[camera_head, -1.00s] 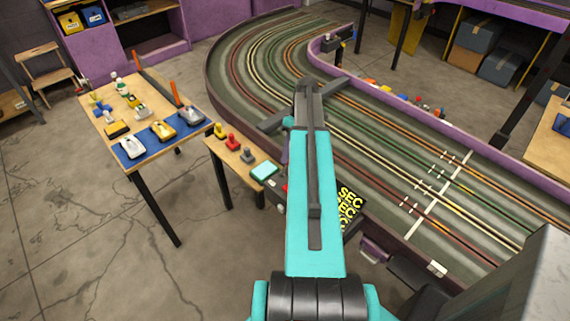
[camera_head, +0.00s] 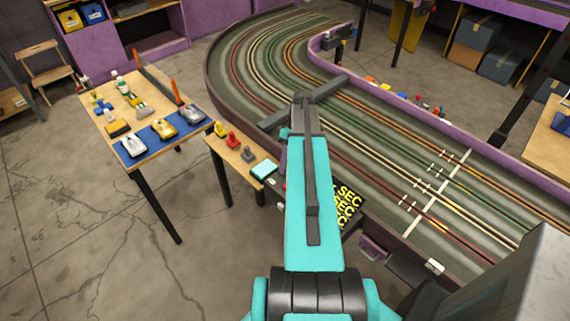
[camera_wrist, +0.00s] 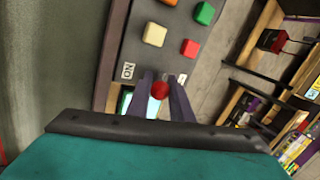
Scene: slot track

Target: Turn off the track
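In the wrist view a grey control panel (camera_wrist: 130,45) carries a red ball-topped lever (camera_wrist: 160,90) between an ON label (camera_wrist: 127,70) and a second, partly hidden label (camera_wrist: 181,79). My gripper (camera_wrist: 161,80) is open, with one finger on either side of the red ball. Small gaps seem to show between the ball and the fingers; contact cannot be told. In the head view my arm hides the gripper and most of the panel, beside the slot track (camera_head: 400,160).
White (camera_wrist: 154,34), green (camera_wrist: 204,13) and red (camera_wrist: 190,48) buttons sit close beyond the lever. In the head view a small table (camera_head: 235,160) with controllers and a larger table (camera_head: 110,150) with cars stand left of my arm. A yellow-lettered sign (camera_head: 347,203) is at its right.

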